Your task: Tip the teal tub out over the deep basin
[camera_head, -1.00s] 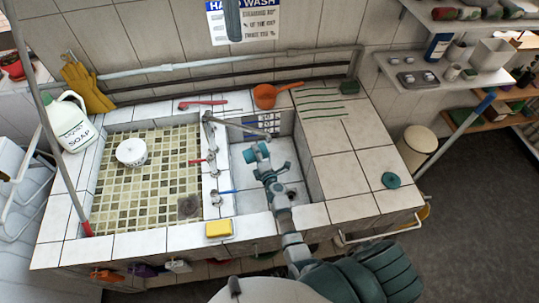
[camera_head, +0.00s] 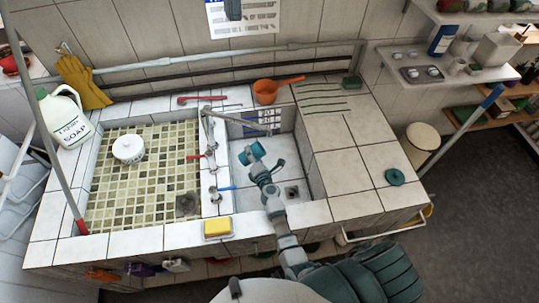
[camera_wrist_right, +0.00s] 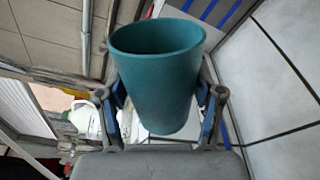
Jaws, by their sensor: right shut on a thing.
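The teal tub (camera_head: 250,150) is held over the deep basin (camera_head: 246,203), the white-tiled right-hand one with a drain. My right gripper (camera_head: 259,163) is shut on it, above the basin's middle. In the right wrist view the tub (camera_wrist_right: 156,85) sits between the two fingers of my right gripper (camera_wrist_right: 164,98), its open mouth at the top of that picture. Only the upper inside wall shows; its contents are hidden. In the head view the tub is small and its exact tilt is hard to tell. My left gripper is not in view.
A faucet (camera_head: 232,118) reaches over the deep basin's back. The shallow mosaic basin (camera_head: 110,205) at left holds a white pot (camera_head: 128,149). A yellow sponge (camera_head: 217,227) lies on the front rim. An orange dipper (camera_head: 266,92) stands behind. The right counter (camera_head: 345,170) is mostly clear.

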